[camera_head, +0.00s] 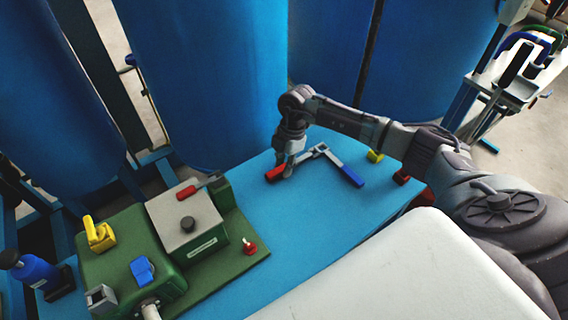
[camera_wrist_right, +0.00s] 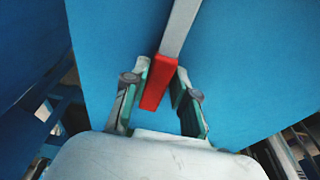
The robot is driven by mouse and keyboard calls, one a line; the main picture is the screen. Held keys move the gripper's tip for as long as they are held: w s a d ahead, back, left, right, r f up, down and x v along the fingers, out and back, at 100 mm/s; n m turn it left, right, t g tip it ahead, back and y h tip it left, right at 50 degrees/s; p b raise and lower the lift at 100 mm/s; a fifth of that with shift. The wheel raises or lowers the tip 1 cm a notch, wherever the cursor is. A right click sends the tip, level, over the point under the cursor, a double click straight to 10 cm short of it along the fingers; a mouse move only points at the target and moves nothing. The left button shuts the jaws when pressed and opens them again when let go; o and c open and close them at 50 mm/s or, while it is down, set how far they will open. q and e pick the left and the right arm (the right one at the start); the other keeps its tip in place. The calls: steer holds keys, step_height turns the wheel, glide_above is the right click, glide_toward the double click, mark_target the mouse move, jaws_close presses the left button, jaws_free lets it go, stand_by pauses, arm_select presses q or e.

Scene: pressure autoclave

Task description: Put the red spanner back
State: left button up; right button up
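The red spanner has a red handle (camera_head: 275,174) and a grey shaft. It lies on the blue table top (camera_head: 330,215), its grey end close to that of a blue-handled spanner (camera_head: 350,176). My right gripper (camera_head: 289,166) points down at the red handle. In the right wrist view the red handle (camera_wrist_right: 158,84) lies between the two fingers (camera_wrist_right: 162,72), with blue table visible beside it, so the fingers look open around it. The fingertips partly hide the spanner in the head view. My left gripper is not in view.
A green machine (camera_head: 190,235) with a red-handled lever, yellow and blue parts stands at the left of the table. A yellow block (camera_head: 375,156) and a red piece (camera_head: 401,176) sit at the right. Large blue tanks (camera_head: 205,80) rise behind the table.

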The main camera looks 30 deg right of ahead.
steer(key=shift+o, duration=1.4)
steer(key=shift+r, duration=0.15)
steer(key=shift+r, duration=0.35)
step_height(320, 180, up, 12)
steer(key=d, duration=0.2)
steer(key=shift+d, duration=0.1)
